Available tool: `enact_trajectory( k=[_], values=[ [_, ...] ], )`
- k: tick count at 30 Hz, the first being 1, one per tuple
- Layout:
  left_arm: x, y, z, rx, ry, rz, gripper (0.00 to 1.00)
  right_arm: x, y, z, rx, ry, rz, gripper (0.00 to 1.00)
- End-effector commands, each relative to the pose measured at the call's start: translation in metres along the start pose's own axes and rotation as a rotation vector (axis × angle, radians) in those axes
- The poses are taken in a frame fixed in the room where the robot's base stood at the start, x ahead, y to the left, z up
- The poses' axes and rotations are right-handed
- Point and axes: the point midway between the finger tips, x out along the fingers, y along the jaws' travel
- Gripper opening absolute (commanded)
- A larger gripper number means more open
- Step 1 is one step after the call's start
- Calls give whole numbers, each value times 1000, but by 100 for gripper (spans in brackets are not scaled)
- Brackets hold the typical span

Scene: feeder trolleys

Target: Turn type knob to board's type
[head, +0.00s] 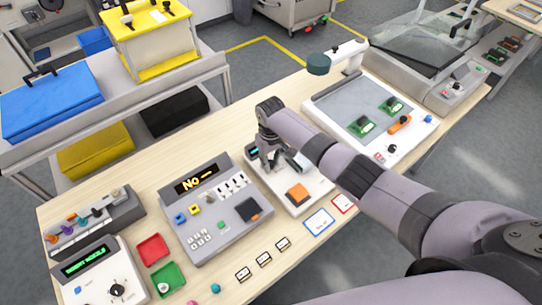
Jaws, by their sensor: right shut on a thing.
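My right gripper (276,165) reaches down onto a light grey tester (312,201) in the middle of the bench. It is shut on a small part at the tester's back, likely the type knob, which the fingers hide. An orange board (297,194) with a dark part lies on the tester's front, just in front of the gripper. A small lit cyan display (254,151) shows beside the gripper; its text is too small to read. My left gripper is not in view.
Left of the tester stands a grey console (232,229) reading "NO". A white box with a black dial (117,289) and red (153,250) and green trays stand further left. A white panel (387,153) with green boards is at right. Small cards lie along the front edge.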

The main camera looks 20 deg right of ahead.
Motion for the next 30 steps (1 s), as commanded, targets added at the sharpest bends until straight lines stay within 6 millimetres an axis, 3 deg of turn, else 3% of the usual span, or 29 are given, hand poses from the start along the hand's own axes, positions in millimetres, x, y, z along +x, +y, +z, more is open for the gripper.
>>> enact_trajectory(
  k=[15, 30],
  values=[
    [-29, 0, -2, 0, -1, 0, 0, -2, -2, -1, 456, 0, -2, 0],
    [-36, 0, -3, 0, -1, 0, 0, -1, -1, -1, 666, 2, -1, 0]
  ],
)
